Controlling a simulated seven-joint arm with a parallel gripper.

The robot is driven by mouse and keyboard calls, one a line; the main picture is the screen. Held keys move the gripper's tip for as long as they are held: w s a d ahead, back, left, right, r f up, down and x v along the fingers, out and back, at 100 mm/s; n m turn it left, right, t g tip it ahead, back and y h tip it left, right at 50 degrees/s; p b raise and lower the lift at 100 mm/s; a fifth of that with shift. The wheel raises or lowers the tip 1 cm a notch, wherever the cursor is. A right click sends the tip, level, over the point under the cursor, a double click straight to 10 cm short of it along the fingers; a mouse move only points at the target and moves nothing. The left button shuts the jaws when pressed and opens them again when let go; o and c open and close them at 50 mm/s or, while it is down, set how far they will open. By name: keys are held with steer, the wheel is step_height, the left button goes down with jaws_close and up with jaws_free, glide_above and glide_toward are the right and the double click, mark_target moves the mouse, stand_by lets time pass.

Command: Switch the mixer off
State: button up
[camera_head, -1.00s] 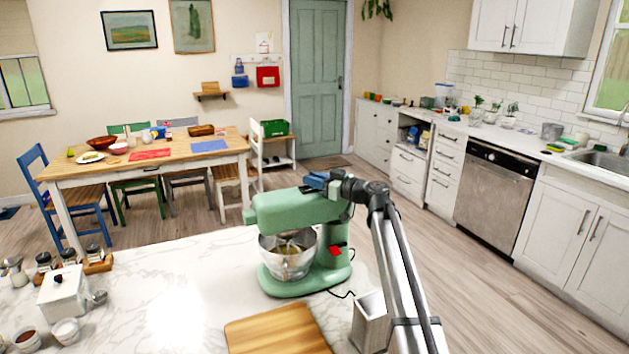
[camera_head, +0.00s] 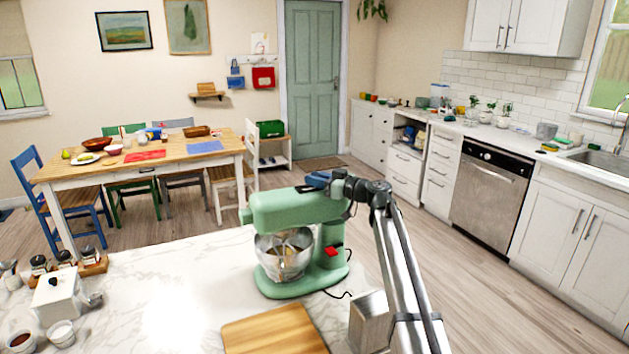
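A green stand mixer (camera_head: 297,216) stands on the white marble counter. Its metal bowl (camera_head: 284,256) sits under the lowered head and holds some yellowish contents. A red switch or lever (camera_head: 333,252) shows on the side of the mixer's column. My arm reaches up from the lower right, and my gripper (camera_head: 319,181) is at the rear top of the mixer head, with a blue part visible there. I cannot tell whether the gripper touches the head. Its fingertips are not clear, so its opening cannot be made out.
A wooden board (camera_head: 274,332) lies in front of the mixer, and a grey metal container (camera_head: 368,318) stands to its right beside my arm. A dark cord runs from the mixer's base. A white canister (camera_head: 56,297) and small cups stand at the left.

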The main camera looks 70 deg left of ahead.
steer(key=shift+o, duration=1.4)
steer(key=v, duration=1.3)
steer(key=shift+w+d, duration=0.2)
steer(key=shift+d, duration=0.15)
steer(key=shift+f, duration=0.1)
